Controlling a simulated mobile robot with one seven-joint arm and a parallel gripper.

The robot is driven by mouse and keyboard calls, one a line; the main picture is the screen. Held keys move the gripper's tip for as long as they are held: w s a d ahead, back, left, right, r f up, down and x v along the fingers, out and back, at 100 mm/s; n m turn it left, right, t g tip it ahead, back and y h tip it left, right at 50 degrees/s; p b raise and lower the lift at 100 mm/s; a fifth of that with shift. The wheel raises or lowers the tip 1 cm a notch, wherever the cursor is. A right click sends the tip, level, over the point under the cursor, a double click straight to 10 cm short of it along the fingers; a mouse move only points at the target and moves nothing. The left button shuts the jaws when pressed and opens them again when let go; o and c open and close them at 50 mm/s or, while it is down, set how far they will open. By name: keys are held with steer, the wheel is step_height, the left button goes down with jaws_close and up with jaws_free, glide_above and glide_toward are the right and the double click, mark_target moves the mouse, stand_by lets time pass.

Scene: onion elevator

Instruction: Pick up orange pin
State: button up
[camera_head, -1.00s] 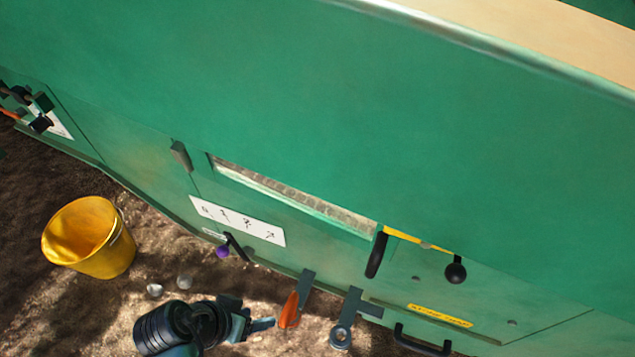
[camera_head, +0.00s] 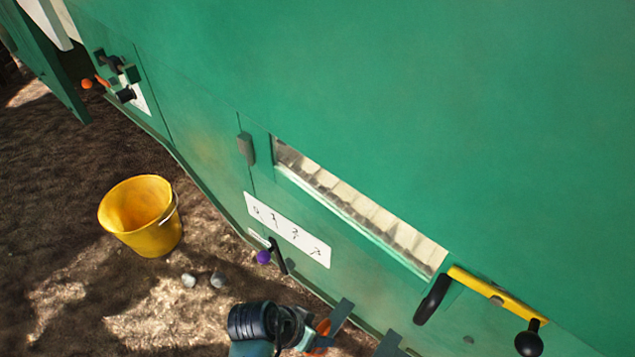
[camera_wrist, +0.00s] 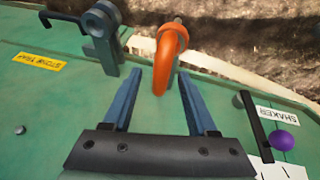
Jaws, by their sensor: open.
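The orange pin (camera_wrist: 166,52) is a curved orange loop near the top middle of the wrist view. My gripper (camera_wrist: 159,76) is open, with one blue-grey finger on each side of the pin's lower end. The fingers look apart from it; depth is hard to judge. In the head view the pin (camera_head: 322,329) shows low in the picture, beside a dark bracket (camera_head: 341,313) on the green machine. My gripper's arm end lies just left of it and partly hides it; the fingertips are not clear there.
The green machine wall (camera_head: 400,120) fills the right. A purple-knobbed shaker lever (camera_wrist: 284,140) is at right in the wrist view, and a grey bracket (camera_wrist: 103,30) is at upper left. A yellow bucket (camera_head: 140,218) and two stones (camera_head: 218,280) are on the ground.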

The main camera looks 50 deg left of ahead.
steer(key=shift+x, duration=0.75)
jaws_close()
steer(key=shift+r, duration=0.1)
